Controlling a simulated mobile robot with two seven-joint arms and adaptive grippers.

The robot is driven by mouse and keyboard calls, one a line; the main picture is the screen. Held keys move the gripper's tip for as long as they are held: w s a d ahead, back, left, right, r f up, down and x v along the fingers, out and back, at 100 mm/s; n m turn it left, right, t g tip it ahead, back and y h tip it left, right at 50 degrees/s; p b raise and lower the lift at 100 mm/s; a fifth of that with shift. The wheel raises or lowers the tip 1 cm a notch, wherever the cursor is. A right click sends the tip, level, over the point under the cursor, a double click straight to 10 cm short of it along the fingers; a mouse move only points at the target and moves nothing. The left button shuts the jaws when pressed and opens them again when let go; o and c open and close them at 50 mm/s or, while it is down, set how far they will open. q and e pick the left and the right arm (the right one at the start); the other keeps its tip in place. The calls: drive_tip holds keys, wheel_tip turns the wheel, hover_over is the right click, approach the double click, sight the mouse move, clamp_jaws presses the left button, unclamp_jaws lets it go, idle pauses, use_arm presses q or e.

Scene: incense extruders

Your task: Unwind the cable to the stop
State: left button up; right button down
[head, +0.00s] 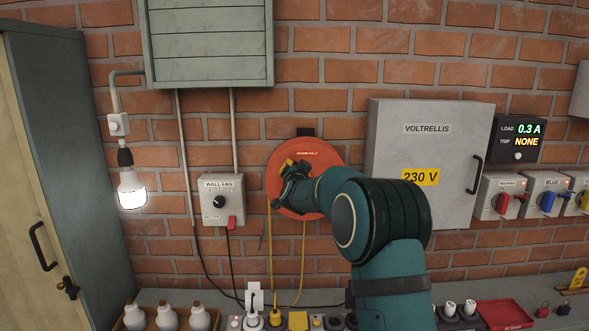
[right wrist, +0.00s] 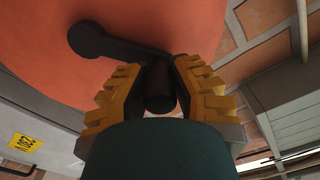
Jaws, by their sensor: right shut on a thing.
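The round orange cable reel (head: 318,163) hangs on the brick wall, below a small black bracket. A yellow cable (head: 270,250) runs down from it in two strands toward the bench. My right gripper (head: 289,170) is at the left part of the reel's face, and my arm covers its lower right. In the right wrist view, the yellow-padded fingers of my right gripper (right wrist: 160,92) are shut on the dark knob of the reel's crank (right wrist: 108,44). The crank arm lies across the orange face (right wrist: 45,70). My left gripper is out of view.
A wall fan switch box (head: 220,188) is left of the reel; a grey 230 V cabinet (head: 385,145) is right of it. A lit bulb (head: 131,188) hangs farther left. The bench below holds plugs, bottles (head: 167,318) and a red tray (head: 503,315).

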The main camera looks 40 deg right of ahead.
drive_tip(key=shift+w+a, duration=0.1)
idle(0.4)
drive_tip(key=c, duration=0.7)
unclamp_jaws()
drive_tip(key=shift+w, duration=0.1)
drive_tip(key=shift+c, duration=0.2)
drive_tip(key=shift+s, duration=0.2)
drive_tip(key=v, duration=1.1)
drive_tip(key=shift+s+a, duration=0.25)
drive_tip(key=shift+a, duration=0.1)
drive_tip(key=shift+f, duration=0.1)
